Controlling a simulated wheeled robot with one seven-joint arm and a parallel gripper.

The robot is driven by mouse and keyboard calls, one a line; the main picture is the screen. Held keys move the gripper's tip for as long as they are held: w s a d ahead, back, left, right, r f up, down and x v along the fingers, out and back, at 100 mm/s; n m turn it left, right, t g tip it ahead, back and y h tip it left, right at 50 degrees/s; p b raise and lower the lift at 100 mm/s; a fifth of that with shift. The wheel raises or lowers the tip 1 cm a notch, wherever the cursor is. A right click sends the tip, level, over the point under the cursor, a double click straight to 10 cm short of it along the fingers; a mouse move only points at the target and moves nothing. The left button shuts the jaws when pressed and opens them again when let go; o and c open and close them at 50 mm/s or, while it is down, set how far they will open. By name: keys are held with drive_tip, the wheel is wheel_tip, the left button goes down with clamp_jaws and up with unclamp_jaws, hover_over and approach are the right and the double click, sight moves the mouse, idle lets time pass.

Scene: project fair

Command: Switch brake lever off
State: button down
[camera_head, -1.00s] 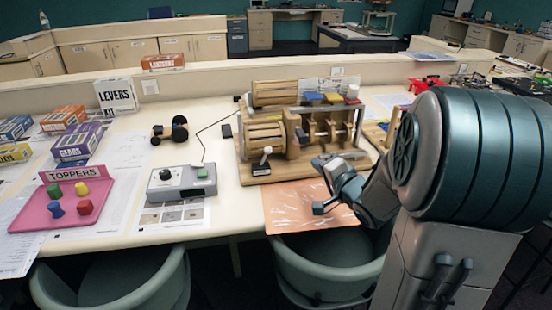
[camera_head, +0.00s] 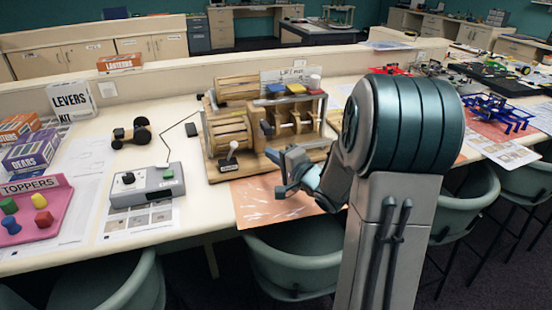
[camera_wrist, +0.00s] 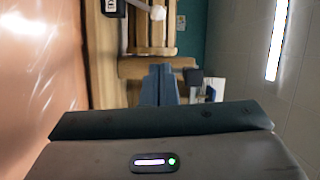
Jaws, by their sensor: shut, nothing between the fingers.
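A wooden machine (camera_head: 226,134) with a slatted drum and cams stands on the long table. A small lever with a white knob (camera_head: 233,146) sticks up at its front left, above a small dark label; I take this as the brake lever. The knob also shows at the top of the wrist view (camera_wrist: 157,13), beside a dark label plate. My gripper (camera_head: 280,172) is just in front of the machine's base, to the right of the lever and apart from it. In the wrist view my gripper (camera_wrist: 161,72) has its fingers together, with nothing held.
A grey control box (camera_head: 147,186) with a black knob and green button sits left of the machine. An orange sheet (camera_head: 262,205) lies below my gripper. A pink toppers tray (camera_head: 62,220) is further left. Chairs (camera_head: 295,255) stand along the front edge.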

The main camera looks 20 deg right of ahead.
sight(231, 152)
drive_tip(key=shift+w+a+f, duration=0.2)
drive_tip(key=shift+w+a, duration=1.25)
drive_tip(key=shift+w, duration=0.3)
drive_tip(key=shift+w+a+f, duration=0.15)
drive_tip(key=shift+w+a, duration=1.3)
drive_tip(key=shift+w, duration=0.25)
drive_tip(key=shift+d+r+p, duration=0.1)
drive_tip(key=shift+r+p, duration=0.05)
drive_tip(key=shift+p, duration=0.2)
